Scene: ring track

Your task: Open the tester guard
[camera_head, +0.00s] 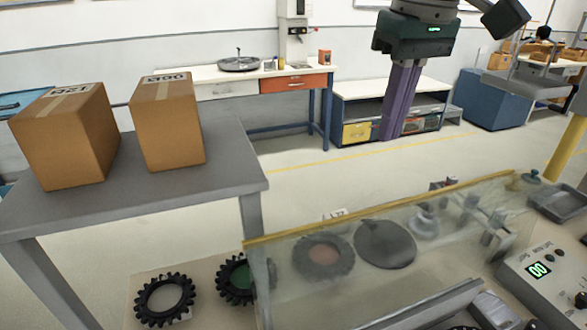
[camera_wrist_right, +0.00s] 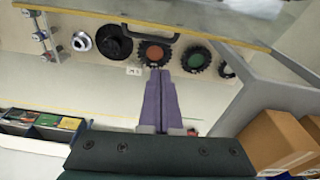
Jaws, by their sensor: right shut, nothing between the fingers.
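The tester guard (camera_head: 380,207) is a clear, slightly cloudy panel with a yellow edge, at the lower right of the head view. Gears and discs show through it. In the right wrist view the guard's yellow edge (camera_wrist_right: 225,41) runs across the top. My right gripper (camera_head: 388,137) hangs at the top of the head view, its purple fingers shut and empty, pointing down. It looks apart from the guard, beyond its yellow edge. The shut fingers also show in the wrist view (camera_wrist_right: 158,74). My left gripper is not in view. The guard's hinge cannot be made out.
A grey table (camera_head: 225,160) with two cardboard boxes (camera_head: 168,122) stands at left. Black toothed rings (camera_head: 164,300) lie beside the guard's left end. A control box (camera_head: 545,280) with a green display is at lower right. The floor behind the guard is clear.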

